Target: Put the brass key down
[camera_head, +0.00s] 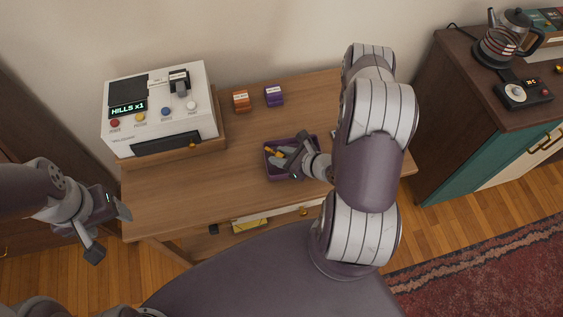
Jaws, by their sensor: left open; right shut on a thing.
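A small brass-yellow thing (274,153), which looks like the brass key, shows at the left of a purple tray (269,175) on the wooden table. My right gripper (294,152) is low over the tray, its dark fingers around a small thing that looks like the key. The fingers and wrist hide part of the tray, and I cannot tell whether the key touches its floor. Greyish things also lie in the tray. My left gripper (110,232) is open and empty, off the table's front left corner.
A white machine (160,110) with coloured buttons stands at the table's back left. An orange box (241,100) and a purple box (274,95) stand at the back. The table is bare left of the tray. A dark cabinet (440,120) holds a coffee pot (505,38) at right.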

